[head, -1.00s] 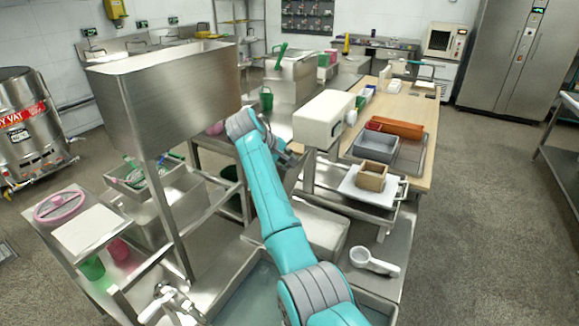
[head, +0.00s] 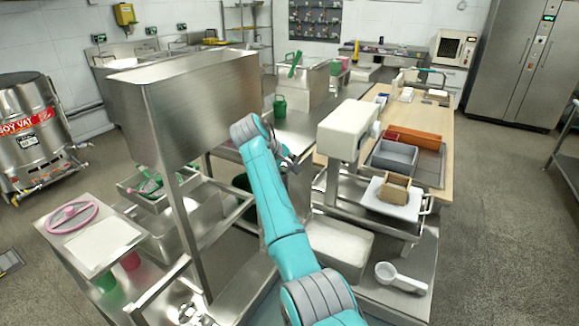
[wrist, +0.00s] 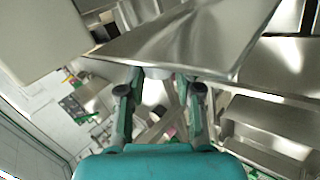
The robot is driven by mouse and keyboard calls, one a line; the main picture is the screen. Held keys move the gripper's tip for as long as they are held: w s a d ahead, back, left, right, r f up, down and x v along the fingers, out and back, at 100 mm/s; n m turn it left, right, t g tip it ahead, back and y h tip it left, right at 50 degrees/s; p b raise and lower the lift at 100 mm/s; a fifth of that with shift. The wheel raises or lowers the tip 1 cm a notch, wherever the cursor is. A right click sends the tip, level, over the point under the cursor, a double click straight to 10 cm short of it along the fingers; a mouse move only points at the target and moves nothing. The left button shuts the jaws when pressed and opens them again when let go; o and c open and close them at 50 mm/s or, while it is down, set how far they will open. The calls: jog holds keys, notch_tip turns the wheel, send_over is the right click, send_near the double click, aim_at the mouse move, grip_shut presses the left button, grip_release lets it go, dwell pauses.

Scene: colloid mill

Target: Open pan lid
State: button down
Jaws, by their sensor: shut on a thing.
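My gripper (head: 286,160) is at the end of my teal arm, in the gap between the big steel hopper (head: 195,95) and the cream machine head (head: 346,128). In the wrist view my gripper (wrist: 163,78) has its two fingers on either side of a small part under the edge of a flat brushed-steel panel (wrist: 190,38). The panel looks like the pan lid, tilted across the picture. The gripped part is mostly hidden, and its shape is unclear. The fingers are shut on it. In the head view I cannot pick out the lid, and my arm hides part of that area.
A wooden table (head: 436,150) at the right holds a grey tray (head: 394,156) and an orange tray (head: 415,142). A brown box (head: 395,190) and a white scoop (head: 400,278) stand nearer. Open floor lies at right.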

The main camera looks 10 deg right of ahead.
jog(key=shift+s+a+f, duration=0.15)
jog(key=shift+a+f, duration=0.05)
jog(key=shift+f, duration=0.35)
jog(key=c, duration=0.8)
grip_release()
jog(key=shift+r, duration=0.1)
jog(key=shift+r, duration=0.15)
jog(key=v, duration=1.1)
jog(key=shift+a+r, duration=0.2)
jog(key=shift+r, duration=0.15)
jog(key=shift+s, duration=0.15)
